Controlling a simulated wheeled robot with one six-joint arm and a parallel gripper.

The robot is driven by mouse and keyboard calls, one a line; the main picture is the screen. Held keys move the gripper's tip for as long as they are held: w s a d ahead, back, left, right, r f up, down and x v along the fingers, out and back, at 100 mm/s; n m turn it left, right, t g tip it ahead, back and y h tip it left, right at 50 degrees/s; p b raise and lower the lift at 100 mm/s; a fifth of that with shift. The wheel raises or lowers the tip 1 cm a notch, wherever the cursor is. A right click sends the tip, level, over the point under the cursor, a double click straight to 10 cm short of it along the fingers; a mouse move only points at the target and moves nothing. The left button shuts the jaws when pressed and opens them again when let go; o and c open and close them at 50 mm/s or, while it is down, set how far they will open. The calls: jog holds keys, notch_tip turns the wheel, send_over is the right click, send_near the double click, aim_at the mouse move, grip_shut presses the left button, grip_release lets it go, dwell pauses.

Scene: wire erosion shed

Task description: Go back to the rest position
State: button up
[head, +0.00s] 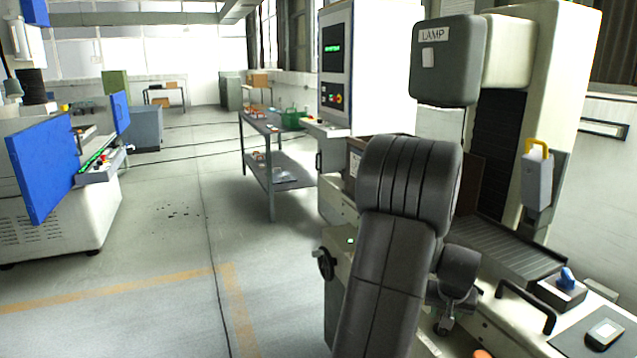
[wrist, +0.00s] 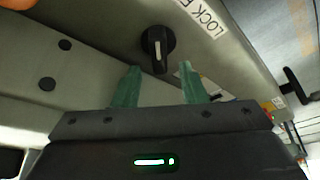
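My gripper (wrist: 159,66) shows in the wrist view with its two green fingers apart and nothing between them. Beyond the fingertips a black rotary knob (wrist: 157,45) with a pale pointer mark sits on a light machine panel (wrist: 100,25). I cannot tell whether the fingers touch the knob, but it appears a little beyond them. A label reading "LOCK" (wrist: 207,18) is beside the knob, its end cut off. In the head view my dark arm reaches up and bends over by the machine, and its fingers cannot be made out.
A grey lamp box (head: 447,70) overhangs at the machine's upper part. A black handle (head: 525,305) and a blue switch (head: 567,278) sit at the lower right. A handwheel (head: 325,264) is left of my arm. The floor (head: 150,250) to the left is open.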

jog(key=shift+x, duration=0.95)
jog(key=shift+r, duration=0.1)
jog(key=v, duration=1.4)
jog(key=x, duration=1.4)
jog(key=shift+f, duration=0.3)
jog(key=shift+r+m+h+b, duration=0.2)
jog(key=shift+m+h+b, duration=0.1)
jog(key=shift+m, duration=0.3)
jog(key=shift+m+g+h+b, duration=0.4)
jog(key=shift+m+h+b, duration=0.2)
jog(key=shift+m+b, duration=0.95)
jog(key=shift+s+d+m+g, duration=0.1)
jog(key=shift+m+g, duration=0.2)
jog(key=shift+m, duration=1.05)
jog(key=shift+h, duration=0.3)
